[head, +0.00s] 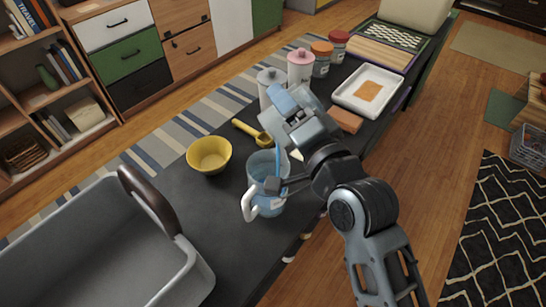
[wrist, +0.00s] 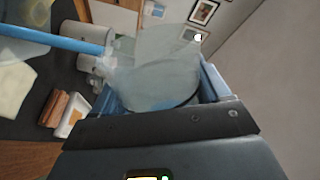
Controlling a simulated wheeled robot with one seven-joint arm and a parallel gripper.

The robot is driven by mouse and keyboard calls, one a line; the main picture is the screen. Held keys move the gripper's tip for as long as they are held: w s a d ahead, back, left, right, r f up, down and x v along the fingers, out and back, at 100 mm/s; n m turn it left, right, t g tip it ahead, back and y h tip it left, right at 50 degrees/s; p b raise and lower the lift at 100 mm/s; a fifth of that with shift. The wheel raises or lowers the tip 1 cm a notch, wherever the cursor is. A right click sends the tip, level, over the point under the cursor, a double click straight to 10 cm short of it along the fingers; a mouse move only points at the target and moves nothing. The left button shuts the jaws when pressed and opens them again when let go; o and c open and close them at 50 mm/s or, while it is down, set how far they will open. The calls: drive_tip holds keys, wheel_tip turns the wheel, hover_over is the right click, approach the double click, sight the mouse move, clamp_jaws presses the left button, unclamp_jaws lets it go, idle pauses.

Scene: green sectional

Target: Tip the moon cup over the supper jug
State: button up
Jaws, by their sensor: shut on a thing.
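The supper jug (head: 268,206), clear bluish with a white handle, stands upright on the dark counter. My gripper (head: 288,102) is above and beyond it. In the wrist view my gripper (wrist: 163,88) is shut on the clear, pale moon cup (wrist: 165,62), which is tilted. A blue stream (wrist: 55,40) runs from the cup's mouth towards a clear rim at the left edge. In the head view the stream (head: 277,158) falls into the jug's mouth. The cup is hard to make out in the head view, mostly hidden by my gripper.
A yellow bowl (head: 209,155) and a yellow scoop (head: 250,131) are left of the jug. A grey basin (head: 95,250) fills the near left. Lidded jars (head: 301,68), a brown block (head: 346,119) and a white tray (head: 345,98) stand beyond my gripper.

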idle(0.4)
drive_tip(key=shift+s+a+r+n, duration=0.1)
drive_tip(key=shift+a+n, duration=0.05)
drive_tip(key=shift+n, duration=0.35)
drive_tip(key=shift+d+r+m+p, duration=0.25)
drive_tip(key=shift+d+m+p, duration=0.15)
drive_tip(key=shift+m+p, duration=0.4)
drive_tip(key=shift+w+d+m+p, duration=0.25)
drive_tip(key=shift+m+p, duration=0.1)
drive_tip(key=shift+m, duration=0.25)
drive_tip(key=shift+f+m, duration=0.2)
drive_tip(key=shift+m, duration=0.1)
drive_tip(key=shift+r, duration=0.1)
